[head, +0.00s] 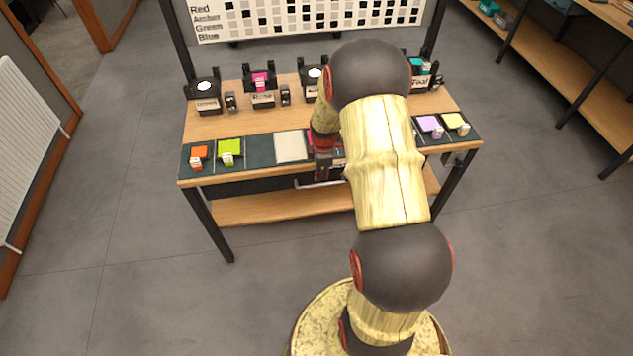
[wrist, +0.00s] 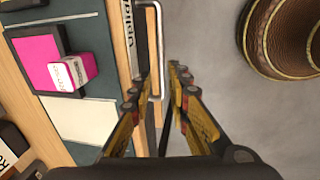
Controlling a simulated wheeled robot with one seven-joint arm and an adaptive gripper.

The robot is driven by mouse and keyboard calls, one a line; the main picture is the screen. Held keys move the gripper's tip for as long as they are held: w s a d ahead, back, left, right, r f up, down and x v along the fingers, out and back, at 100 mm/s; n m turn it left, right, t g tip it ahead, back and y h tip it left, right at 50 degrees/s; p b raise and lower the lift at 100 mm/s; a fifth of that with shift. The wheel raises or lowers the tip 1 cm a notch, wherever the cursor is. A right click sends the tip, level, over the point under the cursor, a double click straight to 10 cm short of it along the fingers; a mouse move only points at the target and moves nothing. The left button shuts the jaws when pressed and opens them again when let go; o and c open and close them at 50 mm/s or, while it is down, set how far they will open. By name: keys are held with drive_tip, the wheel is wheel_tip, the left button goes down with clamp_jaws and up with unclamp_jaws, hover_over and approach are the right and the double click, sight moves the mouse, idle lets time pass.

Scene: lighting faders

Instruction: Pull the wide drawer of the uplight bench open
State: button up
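The uplight bench (head: 330,173) has a wooden top. Its wide drawer has a dark front (head: 258,185) under the front edge and looks shut. A pale bar handle (head: 320,184) runs along this front, partly hidden by my arm. In the wrist view the handle (wrist: 154,30) stands out from the drawer front beside a label reading "Uplight" (wrist: 128,25). My gripper (wrist: 158,80) is open, with one fingertip on each side of the handle's line. A gap shows between the fingers. I cannot tell whether either finger touches the handle.
A dark strip on the bench carries an orange block (head: 198,157), a green block (head: 229,151), a pale card (head: 291,146) and a pink block (wrist: 72,72). Small lamps (head: 205,92) stand behind. A lower shelf (head: 280,207) is below. The grey floor in front is clear.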

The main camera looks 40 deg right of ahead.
sight(319, 185)
drive_tip(key=shift+w+d+f+b, duration=0.15)
drive_tip(key=shift+f+b, duration=0.35)
drive_tip(key=shift+f, duration=0.8)
drive_tip(key=shift+w+d+f+b, duration=0.1)
drive_tip(key=shift+w+f+b, duration=0.3)
drive_tip(key=shift+f, duration=0.85)
drive_tip(key=shift+w+d+f+b, duration=0.1)
drive_tip(key=shift+f+b, duration=0.5)
drive_tip(key=shift+f, duration=0.7)
drive_tip(key=shift+c, duration=1.3)
clamp_jaws()
